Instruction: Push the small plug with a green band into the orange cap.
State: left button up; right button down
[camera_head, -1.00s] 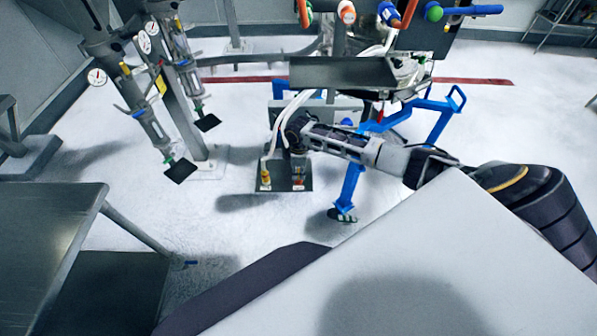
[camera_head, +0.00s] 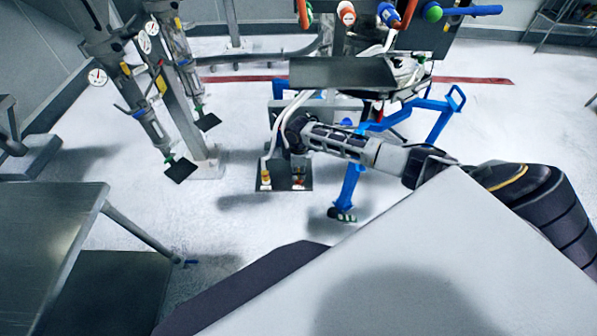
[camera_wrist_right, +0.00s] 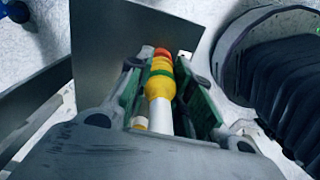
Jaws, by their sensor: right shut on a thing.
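In the right wrist view, the yellow plug (camera_wrist_right: 160,88) with a green band (camera_wrist_right: 159,73) sits between the green-padded fingers of my right gripper (camera_wrist_right: 160,68). The gripper is shut on it. The orange cap (camera_wrist_right: 161,52) shows just beyond the green band, in line with the plug. I cannot tell how deep the plug sits in it. A white hose runs back from the plug between the fingers. In the head view, my right arm reaches in to the machine, and its fingers are hard to make out there. My left gripper is out of view.
A dark plate (camera_head: 285,187) with small yellow and red-orange fittings hangs below my right wrist. The blue frame (camera_head: 351,185) stands beside the arm. A black corrugated hose (camera_wrist_right: 285,85) lies at right in the wrist view. A steel table (camera_head: 45,235) is at left.

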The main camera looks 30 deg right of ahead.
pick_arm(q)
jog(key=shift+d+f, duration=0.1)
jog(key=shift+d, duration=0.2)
pick_arm(e)
jog(key=shift+f, duration=0.25)
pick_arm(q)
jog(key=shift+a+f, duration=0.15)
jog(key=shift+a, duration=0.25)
pick_arm(e)
jog(key=shift+f, duration=0.4)
jog(key=c, duration=1.2)
grip_release()
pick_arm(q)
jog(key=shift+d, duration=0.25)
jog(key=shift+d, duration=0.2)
pick_arm(e)
jog(key=shift+r, duration=0.1)
jog(key=shift+r, duration=0.8)
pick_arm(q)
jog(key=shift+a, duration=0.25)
pick_arm(e)
notch_tip(320, 180, up, 10)
jog(key=shift+r, duration=0.1)
